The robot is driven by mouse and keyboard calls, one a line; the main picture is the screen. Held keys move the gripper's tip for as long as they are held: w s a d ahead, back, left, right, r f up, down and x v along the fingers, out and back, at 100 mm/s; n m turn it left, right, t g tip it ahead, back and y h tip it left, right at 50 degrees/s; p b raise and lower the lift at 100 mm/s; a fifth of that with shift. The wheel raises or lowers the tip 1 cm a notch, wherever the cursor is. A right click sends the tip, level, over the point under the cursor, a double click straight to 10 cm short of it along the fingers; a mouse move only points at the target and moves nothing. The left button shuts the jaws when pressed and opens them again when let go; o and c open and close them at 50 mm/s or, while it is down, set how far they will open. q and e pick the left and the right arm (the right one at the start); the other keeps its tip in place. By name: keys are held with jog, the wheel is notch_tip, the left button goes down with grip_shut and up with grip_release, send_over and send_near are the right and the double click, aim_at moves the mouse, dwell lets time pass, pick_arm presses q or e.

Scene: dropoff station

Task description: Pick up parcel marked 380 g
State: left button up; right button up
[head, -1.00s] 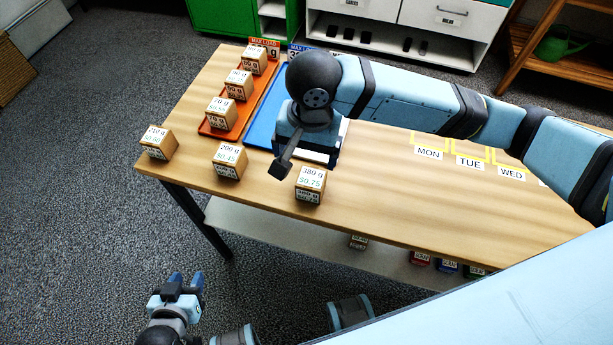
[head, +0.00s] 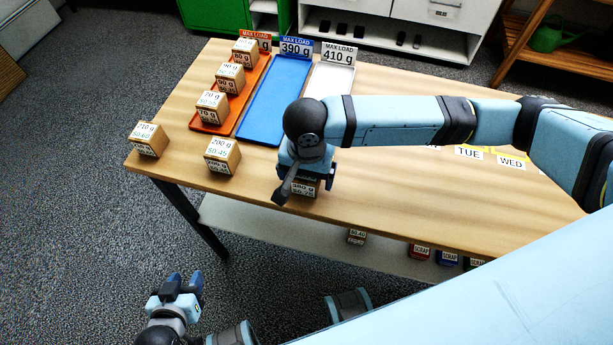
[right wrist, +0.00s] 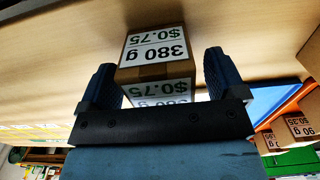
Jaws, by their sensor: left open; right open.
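The parcel marked 380 g (head: 304,189) stands near the front edge of the table, partly hidden by my right gripper in the head view. In the right wrist view the parcel (right wrist: 152,52) shows its 380 g, $0.75 label. My right gripper (head: 303,187) is above the parcel. In the right wrist view its two open fingers (right wrist: 160,84) stand on either side of the parcel, with gaps at both sides. My left gripper (head: 180,287) is open and empty, low over the floor in front of the table.
Left of it stand the 200 g parcel (head: 222,156) and the 210 g parcel (head: 147,140). An orange tray (head: 236,107) holds several parcels. The blue tray (head: 272,103) marked 390 g and white tray (head: 338,82) marked 410 g look empty.

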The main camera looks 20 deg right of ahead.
jog(key=shift+f, duration=0.8)
jog(key=c, duration=1.2)
jog(key=shift+r, duration=0.1)
jog(key=shift+c, duration=0.2)
